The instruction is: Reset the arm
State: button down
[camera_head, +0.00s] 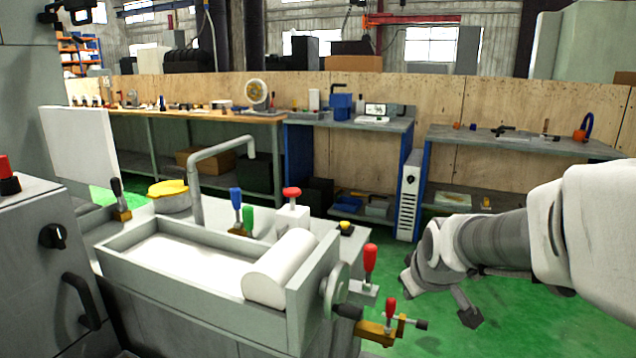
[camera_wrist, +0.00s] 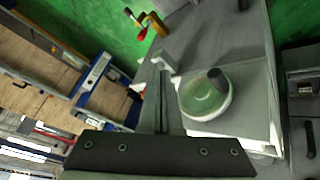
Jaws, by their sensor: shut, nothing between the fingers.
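My arm enters from the right in the head view. My gripper (camera_head: 468,312) points down over the green floor, to the right of the grinder. In the wrist view my gripper (camera_wrist: 164,66) shows as two fingers lying together, shut and empty. The grinder's grey trough (camera_head: 190,275) holds a white cylinder (camera_head: 283,268) at its right end. A round handwheel (camera_head: 333,290) with a dark handle is on the trough's right end, to the left of my gripper. The handwheel also shows in the wrist view (camera_wrist: 205,102), to the right of the fingers.
Red-handled levers (camera_head: 370,258) and an orange clamp (camera_head: 375,330) stick out between the grinder and my gripper. A workbench (camera_head: 520,147) stands behind the arm. A white and blue cabinet (camera_head: 409,195) stands behind too. The green floor (camera_head: 520,325) under the arm is clear.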

jog(key=s+a+r+m+g, duration=0.1)
jog(key=s+a+r+m, duration=0.1)
jog(key=s, duration=0.9)
jog(key=s+a+r+m+g, duration=0.1)
jog(key=s+r+m, duration=0.15)
jog(key=s, duration=0.75)
notch_tip(320, 180, up, 24)
jog(key=p, duration=2.4)
jog(key=shift+s+y+p, duration=0.3)
jog(key=shift+s+p, duration=0.05)
jog(key=shift+d+m, duration=0.1)
jog(key=shift+m, duration=0.15)
